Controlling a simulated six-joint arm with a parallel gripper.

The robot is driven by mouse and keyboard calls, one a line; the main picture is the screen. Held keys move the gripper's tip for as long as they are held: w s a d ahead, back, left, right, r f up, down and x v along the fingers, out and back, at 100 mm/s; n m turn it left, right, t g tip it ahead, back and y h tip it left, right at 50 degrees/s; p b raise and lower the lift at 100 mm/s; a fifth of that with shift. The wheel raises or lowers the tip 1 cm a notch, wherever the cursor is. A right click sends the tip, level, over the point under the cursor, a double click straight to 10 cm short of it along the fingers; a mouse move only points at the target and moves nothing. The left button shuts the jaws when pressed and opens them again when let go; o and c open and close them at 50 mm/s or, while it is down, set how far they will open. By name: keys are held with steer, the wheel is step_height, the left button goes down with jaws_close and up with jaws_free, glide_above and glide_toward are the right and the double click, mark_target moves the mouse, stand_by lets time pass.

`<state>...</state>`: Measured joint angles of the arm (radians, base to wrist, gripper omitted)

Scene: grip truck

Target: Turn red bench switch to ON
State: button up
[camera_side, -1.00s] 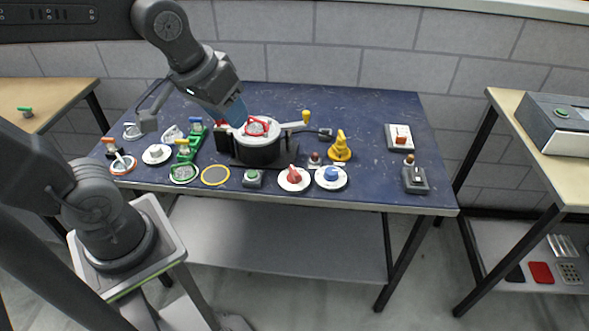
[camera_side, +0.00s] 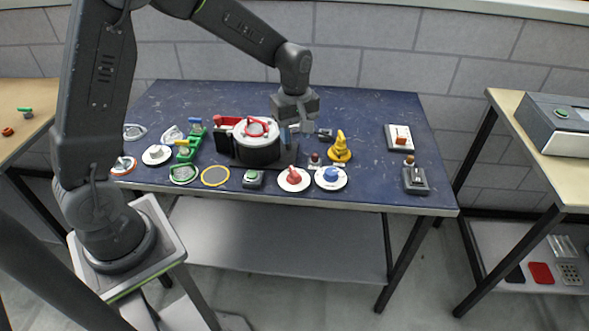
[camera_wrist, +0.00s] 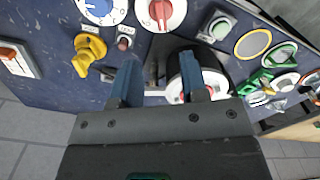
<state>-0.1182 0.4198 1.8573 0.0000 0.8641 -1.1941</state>
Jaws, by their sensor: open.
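A red rotary knob (camera_side: 293,175) sits on a round white dial (camera_side: 285,186) at the table's front edge. In the wrist view the red knob (camera_wrist: 160,10) is at the top, partly cut off by the frame.
A blue knob (camera_side: 331,175) on a white dial stands right of the red one, a green button (camera_side: 253,177) left of it. The black-and-white pot (camera_side: 257,149) is left of my gripper. A yellow object (camera_side: 340,149) is to its right. The table's back right is clear.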

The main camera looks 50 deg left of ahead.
mark_target(294, 172)
step_height(294, 172, down, 12)
steer(key=shift+f, duration=0.15)
steer(key=shift+c, duration=0.2)
jaws_close()
stand_by(0.4)
